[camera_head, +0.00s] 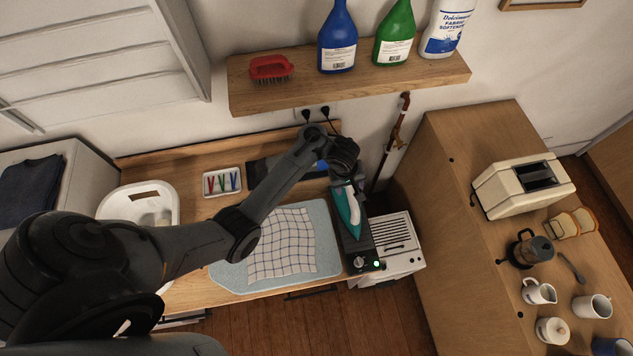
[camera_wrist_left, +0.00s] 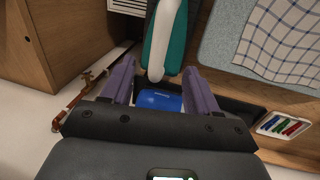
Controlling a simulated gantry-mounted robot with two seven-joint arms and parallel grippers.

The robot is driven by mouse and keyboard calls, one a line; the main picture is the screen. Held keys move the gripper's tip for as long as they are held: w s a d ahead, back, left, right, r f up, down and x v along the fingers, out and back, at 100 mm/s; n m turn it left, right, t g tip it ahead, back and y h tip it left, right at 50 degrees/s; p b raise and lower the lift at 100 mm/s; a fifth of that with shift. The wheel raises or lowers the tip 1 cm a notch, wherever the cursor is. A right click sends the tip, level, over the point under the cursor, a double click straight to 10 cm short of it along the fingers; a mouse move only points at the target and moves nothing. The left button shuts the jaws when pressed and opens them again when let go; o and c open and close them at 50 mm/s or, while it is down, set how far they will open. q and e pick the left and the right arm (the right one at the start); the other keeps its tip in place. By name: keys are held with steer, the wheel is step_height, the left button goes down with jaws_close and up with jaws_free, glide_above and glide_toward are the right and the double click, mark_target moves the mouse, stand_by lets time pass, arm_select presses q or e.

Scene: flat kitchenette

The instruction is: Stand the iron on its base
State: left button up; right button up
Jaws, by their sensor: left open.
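The teal and white iron (camera_head: 347,210) lies lengthwise over a long dark base unit (camera_head: 357,250) with a small green light at its front end. In the left wrist view the iron (camera_wrist_left: 176,38) has a white part running along its teal body, its near end just ahead of the fingers. My left gripper (camera_head: 345,173) is above the back end of the iron. In the left wrist view its two fingers (camera_wrist_left: 160,88) are apart, with nothing visibly clamped. My right gripper is not in view.
A checked cloth (camera_head: 283,245) lies on a pale blue ironing mat (camera_head: 328,265) left of the iron. A blue object (camera_wrist_left: 158,100) shows below the fingers. A tray of coloured pegs (camera_head: 222,182) is at the left. A shelf (camera_head: 300,95) with bottles overhangs the back; a wooden cabinet (camera_head: 455,150) stands right.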

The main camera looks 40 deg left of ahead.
arm_select(q)
steer(key=s+r+m, duration=0.3)
steer(key=s+m, duration=0.1)
steer(key=s, duration=0.4)
steer(key=s+r+m+t, duration=0.1)
steer(key=s+r+m, duration=0.2)
steer(key=s, duration=0.5)
steer(key=s+d+r+m+y, duration=0.1)
steer(key=s+r+m, duration=0.2)
steer(key=s+m, duration=0.3)
steer(key=shift+s+r+t, duration=0.2)
steer(key=shift+s+t, duration=0.2)
steer(key=shift+s, duration=0.65)
